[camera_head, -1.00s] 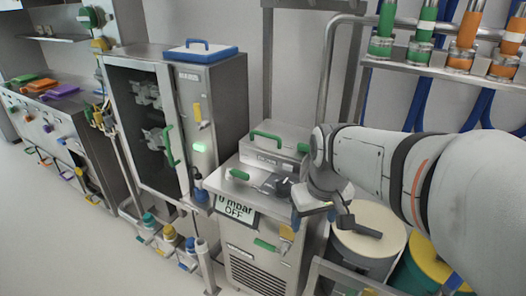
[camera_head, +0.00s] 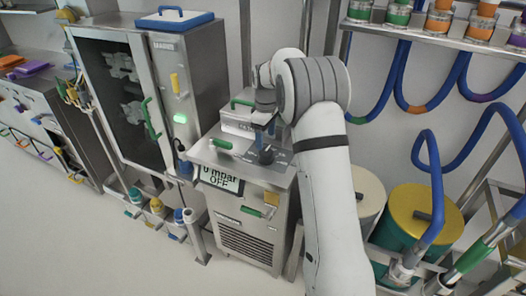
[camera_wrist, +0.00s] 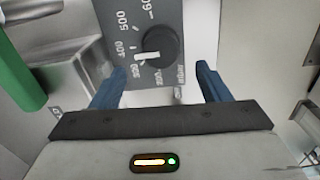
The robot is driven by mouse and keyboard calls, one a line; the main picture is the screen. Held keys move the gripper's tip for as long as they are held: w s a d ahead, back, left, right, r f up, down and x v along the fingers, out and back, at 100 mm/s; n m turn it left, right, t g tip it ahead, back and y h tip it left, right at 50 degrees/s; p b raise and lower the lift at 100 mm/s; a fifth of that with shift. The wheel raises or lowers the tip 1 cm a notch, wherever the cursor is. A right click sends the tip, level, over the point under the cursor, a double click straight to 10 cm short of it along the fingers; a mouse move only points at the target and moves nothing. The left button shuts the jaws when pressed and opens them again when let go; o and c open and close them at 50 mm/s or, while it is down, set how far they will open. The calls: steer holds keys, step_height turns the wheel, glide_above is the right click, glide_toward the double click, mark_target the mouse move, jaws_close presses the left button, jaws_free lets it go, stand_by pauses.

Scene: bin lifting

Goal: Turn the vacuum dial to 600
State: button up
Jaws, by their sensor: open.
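The vacuum dial (camera_wrist: 160,46) is a round black knob with a white pointer mark on a dark grey scale plate. The wrist view shows numbers such as 300, 400, 500 and 600 around it. The white mark points toward the lower left, near the 300 end. My gripper (camera_wrist: 158,88) is open, its two blue fingers on either side below the dial, with nothing between them. In the head view the dial (camera_head: 266,155) sits on top of the steel vacuum unit (camera_head: 245,235), with my gripper (camera_head: 262,128) just above it. The display (camera_head: 220,178) reads 0 mbar, OFF.
A lidded steel box (camera_head: 237,121) sits behind. A glass-door cabinet (camera_head: 190,75) stands at left. Drums (camera_head: 410,210) and blue hoses (camera_head: 435,170) are at right.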

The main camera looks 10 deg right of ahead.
mark_target(265, 151)
step_height(265, 151, down, 7)
steer(key=shift+f+p, duration=0.1)
steer(key=shift+p, duration=0.25)
steer(key=shift+c, duration=0.2)
steer(key=c, duration=0.9)
steer(key=shift+a, duration=0.35)
steer(key=shift+d, duration=0.3)
